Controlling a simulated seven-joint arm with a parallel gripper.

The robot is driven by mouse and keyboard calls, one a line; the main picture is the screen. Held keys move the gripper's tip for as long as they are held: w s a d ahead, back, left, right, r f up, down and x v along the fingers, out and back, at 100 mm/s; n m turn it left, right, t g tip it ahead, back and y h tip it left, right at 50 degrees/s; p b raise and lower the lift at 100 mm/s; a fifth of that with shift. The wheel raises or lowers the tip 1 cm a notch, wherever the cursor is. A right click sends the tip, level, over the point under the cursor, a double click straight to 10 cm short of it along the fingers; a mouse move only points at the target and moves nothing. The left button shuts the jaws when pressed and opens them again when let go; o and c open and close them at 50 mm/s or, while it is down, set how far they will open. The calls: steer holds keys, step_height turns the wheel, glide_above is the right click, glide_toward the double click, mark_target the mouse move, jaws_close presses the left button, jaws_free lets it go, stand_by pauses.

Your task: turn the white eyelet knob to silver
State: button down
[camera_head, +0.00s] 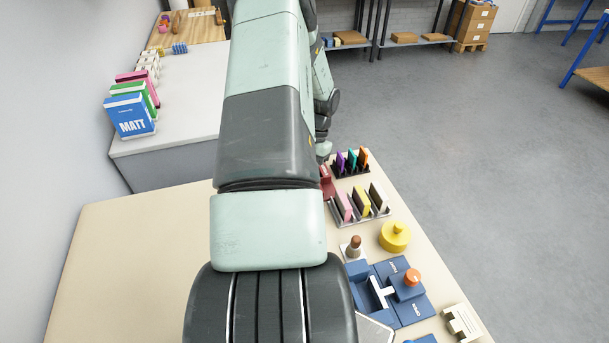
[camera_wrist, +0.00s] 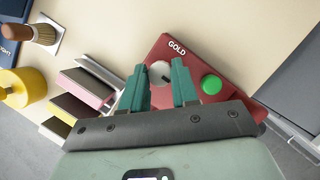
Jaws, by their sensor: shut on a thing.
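In the wrist view a red box (camera_wrist: 215,66) carries the word GOLD, a round whitish-grey knob (camera_wrist: 159,70) and a green button (camera_wrist: 211,84). My gripper (camera_wrist: 163,80) has its two green fingers on either side of the knob, shut on it. The fingers hide part of the knob's rim. The word silver does not show; my gripper covers the lower part of the box. In the head view only a small part of the red box (camera_head: 326,181) shows beside my arm, which hides the knob and gripper.
A rack of coloured slabs (camera_head: 361,204) and a second rack (camera_head: 351,163) stand close to the box. A yellow round piece (camera_head: 395,237), a brush (camera_head: 355,246) and a blue fixture (camera_head: 405,290) are nearer. The beige tabletop (camera_head: 130,260) is clear at left.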

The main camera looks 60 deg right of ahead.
stand_by(0.4)
steer(key=c, duration=0.8)
jaws_free()
steer(key=shift+c, duration=0.2)
steer(key=v, duration=1)
steer(key=shift+r, duration=0.4)
steer(key=shift+d, duration=0.15)
